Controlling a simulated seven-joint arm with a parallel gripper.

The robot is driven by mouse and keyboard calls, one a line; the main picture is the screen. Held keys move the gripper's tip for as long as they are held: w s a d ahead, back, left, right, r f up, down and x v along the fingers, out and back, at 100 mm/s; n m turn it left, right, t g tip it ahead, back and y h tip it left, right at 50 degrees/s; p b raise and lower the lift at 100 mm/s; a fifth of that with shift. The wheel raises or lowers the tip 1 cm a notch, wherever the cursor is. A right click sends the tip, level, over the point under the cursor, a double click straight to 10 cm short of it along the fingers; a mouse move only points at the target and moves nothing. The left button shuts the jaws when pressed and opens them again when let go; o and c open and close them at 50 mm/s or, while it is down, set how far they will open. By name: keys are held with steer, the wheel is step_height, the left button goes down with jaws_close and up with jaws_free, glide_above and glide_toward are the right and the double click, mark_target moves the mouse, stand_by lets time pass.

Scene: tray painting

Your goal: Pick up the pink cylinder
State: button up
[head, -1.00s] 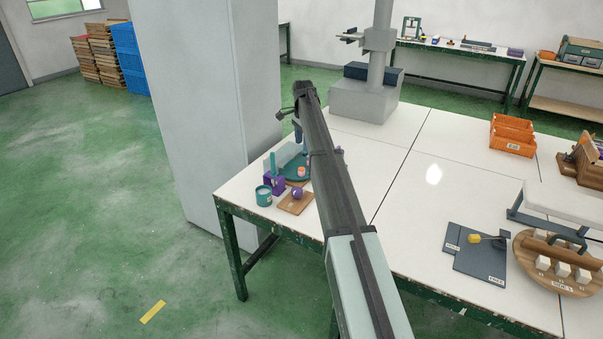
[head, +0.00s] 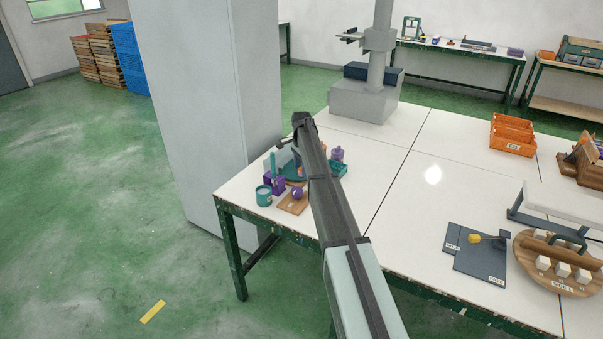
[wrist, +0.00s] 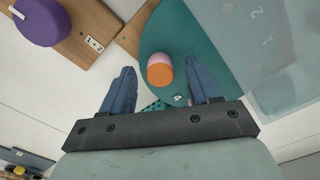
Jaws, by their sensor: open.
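The pink cylinder (wrist: 158,60) has an orange end that faces the wrist camera. It is on a teal round tray (wrist: 206,38), which also shows in the head view (head: 284,171). My gripper (wrist: 160,67) is open, with one blue finger on each side of the cylinder in the wrist view. A gap shows on the left; the right finger looks close to it. I cannot tell how far the fingertips are above the tray.
A clear panel (wrist: 286,60) covers the tray's right side in the wrist view. Around the tray are a purple block (head: 274,182), a teal cup (head: 263,196), a wooden board (head: 291,207) with a purple knob, and a purple bottle (head: 337,153). The table's middle is clear.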

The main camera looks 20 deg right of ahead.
steer(key=shift+f, duration=0.15)
steer(key=c, duration=1.1)
